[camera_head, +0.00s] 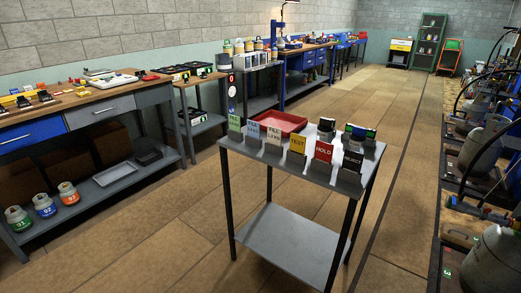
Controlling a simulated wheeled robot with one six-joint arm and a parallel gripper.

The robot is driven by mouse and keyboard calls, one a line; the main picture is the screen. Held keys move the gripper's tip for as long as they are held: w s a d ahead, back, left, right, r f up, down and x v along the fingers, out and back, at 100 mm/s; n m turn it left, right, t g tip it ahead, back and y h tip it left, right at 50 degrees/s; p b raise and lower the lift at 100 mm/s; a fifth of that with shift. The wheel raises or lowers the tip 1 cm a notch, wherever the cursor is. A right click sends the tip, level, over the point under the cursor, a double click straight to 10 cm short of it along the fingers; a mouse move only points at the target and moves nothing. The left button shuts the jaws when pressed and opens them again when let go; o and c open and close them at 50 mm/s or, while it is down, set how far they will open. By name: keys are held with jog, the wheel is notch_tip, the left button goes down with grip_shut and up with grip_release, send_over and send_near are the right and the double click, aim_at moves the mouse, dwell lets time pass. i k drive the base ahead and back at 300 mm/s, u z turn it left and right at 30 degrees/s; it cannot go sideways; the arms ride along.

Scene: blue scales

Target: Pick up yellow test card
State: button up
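The yellow test card (297,142) stands upright in a holder on the front part of a grey metal table (342,183) in the middle of the view. Its dark lettering appears to read TEST. A pale card (274,136) stands to its left, and a red HOLD card (323,151) stands to its right. My gripper is not in view.
More cards stand in the row, including a green one (234,123) and a dark one (352,160). A red tray (283,122) lies behind them. Workbenches line the left wall, and gas cylinders (496,259) stand at the right. Floor around the table is clear.

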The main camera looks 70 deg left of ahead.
aim_at(297, 142)
jog(key=u, duration=0.45)
jog(key=k, duration=1.05)
jog(key=u, duration=1.15)
jog(key=i, duration=2.25)
jog(key=u, duration=0.8)
